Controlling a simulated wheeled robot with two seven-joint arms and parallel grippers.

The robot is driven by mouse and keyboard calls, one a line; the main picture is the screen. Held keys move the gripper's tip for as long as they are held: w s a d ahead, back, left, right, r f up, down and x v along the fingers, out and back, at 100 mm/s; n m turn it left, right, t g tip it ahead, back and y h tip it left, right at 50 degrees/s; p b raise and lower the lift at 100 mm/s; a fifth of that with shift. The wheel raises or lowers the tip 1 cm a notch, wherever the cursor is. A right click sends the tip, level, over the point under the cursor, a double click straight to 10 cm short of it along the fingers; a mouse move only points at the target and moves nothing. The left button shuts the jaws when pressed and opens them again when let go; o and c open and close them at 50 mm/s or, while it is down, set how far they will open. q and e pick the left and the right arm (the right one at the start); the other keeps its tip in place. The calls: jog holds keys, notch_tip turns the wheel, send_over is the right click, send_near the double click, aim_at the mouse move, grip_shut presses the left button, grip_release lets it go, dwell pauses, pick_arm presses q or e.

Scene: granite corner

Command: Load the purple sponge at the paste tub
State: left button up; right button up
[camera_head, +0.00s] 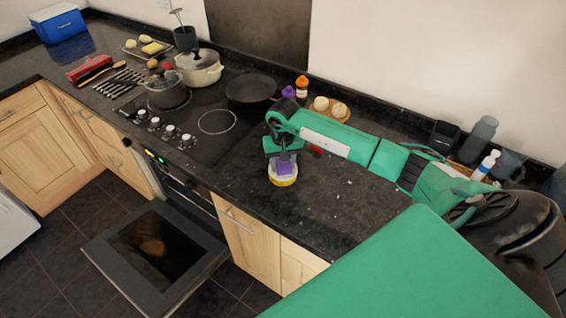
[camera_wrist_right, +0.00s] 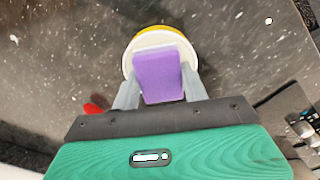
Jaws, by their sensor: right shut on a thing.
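The purple sponge (camera_wrist_right: 158,75) is held between the two grey fingers of my right gripper (camera_wrist_right: 158,90), which is shut on it. The paste tub (camera_wrist_right: 131,54), pale inside with a yellow side, is directly behind and under the sponge in the wrist view. In the head view the sponge (camera_head: 284,167) overlaps the tub (camera_head: 284,181) on the counter, below my right gripper (camera_head: 285,158). I cannot tell whether the sponge touches the paste, because it hides the tub's middle. My left gripper is not in view.
A black pan (camera_head: 250,88) and lidded pots stand on the hob to the left. Orange and purple bottles (camera_head: 301,84) and a wooden board (camera_head: 340,114) with round pale items are behind. A red item (camera_wrist_right: 97,105) lies near the tub. The oven door (camera_head: 155,247) hangs open. Counter right of the tub is clear.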

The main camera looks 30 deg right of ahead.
aim_at(282, 164)
dwell(0.4)
jog(key=shift+r+p, duration=0.3)
jog(key=shift+r, duration=0.35)
jog(key=shift+r+p, duration=0.75)
jog(key=shift+r, duration=2.1)
jog(key=shift+a, duration=0.15)
